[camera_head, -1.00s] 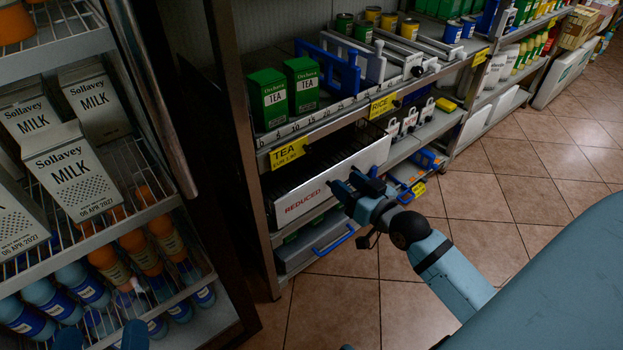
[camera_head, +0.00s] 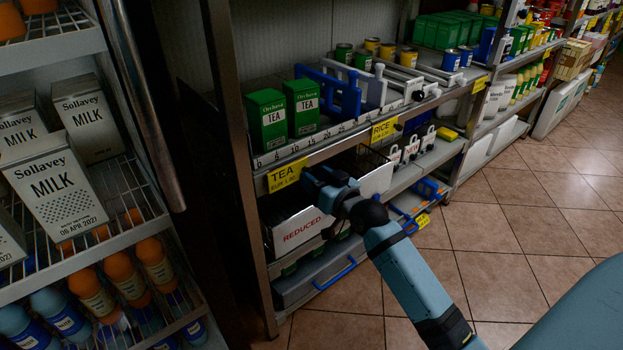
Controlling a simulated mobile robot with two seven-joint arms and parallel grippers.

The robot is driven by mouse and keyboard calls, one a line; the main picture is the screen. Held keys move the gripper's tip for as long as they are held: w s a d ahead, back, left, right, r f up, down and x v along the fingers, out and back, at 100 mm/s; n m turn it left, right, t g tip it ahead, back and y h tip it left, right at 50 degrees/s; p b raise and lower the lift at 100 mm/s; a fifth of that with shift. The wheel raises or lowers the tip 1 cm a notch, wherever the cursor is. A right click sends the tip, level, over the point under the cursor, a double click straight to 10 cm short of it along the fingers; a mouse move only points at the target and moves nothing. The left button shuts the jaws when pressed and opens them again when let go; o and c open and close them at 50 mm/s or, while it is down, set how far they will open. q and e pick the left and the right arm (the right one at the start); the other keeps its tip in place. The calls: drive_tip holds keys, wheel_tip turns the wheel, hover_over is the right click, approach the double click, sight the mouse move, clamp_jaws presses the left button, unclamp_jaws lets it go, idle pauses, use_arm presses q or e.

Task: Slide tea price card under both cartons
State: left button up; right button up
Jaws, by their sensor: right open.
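The yellow tea price card (camera_head: 286,175) sits on the front edge of the shelf, below two green tea cartons. The left carton (camera_head: 267,120) and the right carton (camera_head: 303,107) stand upright side by side behind a numbered scale strip (camera_head: 300,147). The card is below the left carton and reaches toward the right one. My right gripper (camera_head: 312,180) is open and empty, just right of the card's right end. I cannot tell whether it touches the card. My left gripper is out of view.
A yellow rice card (camera_head: 384,129) is farther right on the same edge. Blue and white dividers (camera_head: 345,90) stand right of the cartons. A white REDUCED bin (camera_head: 300,229) is below. A fridge with milk (camera_head: 57,187) is at left. The tiled floor at right is clear.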

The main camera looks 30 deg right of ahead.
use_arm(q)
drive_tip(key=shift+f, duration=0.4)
use_arm(e)
drive_tip(key=shift+w+a, duration=0.1)
drive_tip(key=shift+w, duration=0.85)
clamp_jaws()
drive_tip(key=d+p, duration=0.1)
drive_tip(key=d, duration=0.4)
drive_tip(key=shift+w+d+r+p, duration=0.1)
drive_tip(key=shift+w+d+p, duration=0.1)
drive_tip(key=shift+p, duration=0.2)
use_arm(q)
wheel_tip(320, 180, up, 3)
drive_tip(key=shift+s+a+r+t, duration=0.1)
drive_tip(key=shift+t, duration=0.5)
use_arm(e)
drive_tip(key=shift+d, duration=0.55)
unclamp_jaws()
